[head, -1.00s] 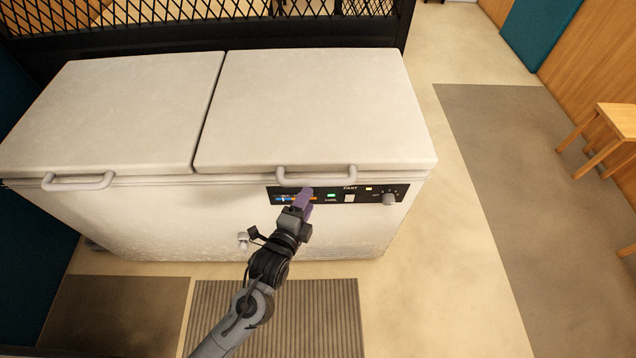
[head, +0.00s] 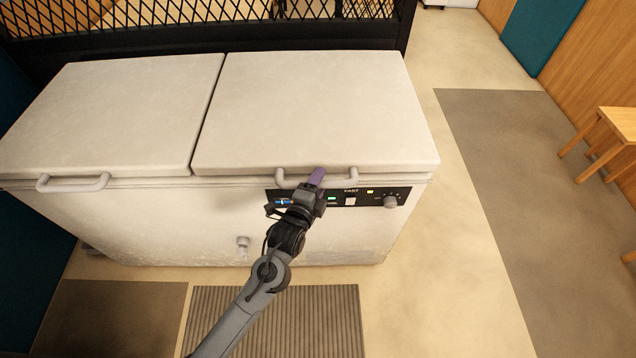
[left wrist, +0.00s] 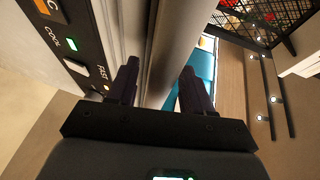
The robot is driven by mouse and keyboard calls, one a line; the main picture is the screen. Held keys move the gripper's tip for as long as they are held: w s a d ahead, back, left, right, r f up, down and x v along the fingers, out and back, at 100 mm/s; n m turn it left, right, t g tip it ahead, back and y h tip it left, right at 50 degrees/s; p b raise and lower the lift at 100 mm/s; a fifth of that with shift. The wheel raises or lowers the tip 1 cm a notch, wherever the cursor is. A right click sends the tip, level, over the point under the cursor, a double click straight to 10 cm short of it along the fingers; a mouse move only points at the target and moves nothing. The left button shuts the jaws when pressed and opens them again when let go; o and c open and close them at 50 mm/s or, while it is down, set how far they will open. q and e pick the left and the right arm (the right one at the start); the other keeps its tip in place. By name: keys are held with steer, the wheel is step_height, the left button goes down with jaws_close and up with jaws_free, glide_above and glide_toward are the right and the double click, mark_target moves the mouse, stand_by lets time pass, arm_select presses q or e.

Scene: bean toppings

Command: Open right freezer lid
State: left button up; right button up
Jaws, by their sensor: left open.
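The white chest freezer has two lids, both shut. The right freezer lid (head: 315,110) lies flat, and its light handle (head: 284,182) sticks out from its front edge. My left gripper (head: 317,177), with purple fingers, is at the handle's middle and hides part of it. In the left wrist view my left gripper (left wrist: 158,88) has its fingers apart, with a pale bar-like surface (left wrist: 178,50) between them. I cannot tell from this whether the fingers touch the handle. My right gripper is not in view.
The control panel (head: 362,197) is just below the handle on the freezer front. The left lid (head: 115,115) has its own handle (head: 72,184). A black mesh barrier (head: 210,32) stands behind the freezer. The floor to the right is clear up to a wooden stool (head: 606,135).

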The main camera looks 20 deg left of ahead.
arm_select(q)
jaws_close()
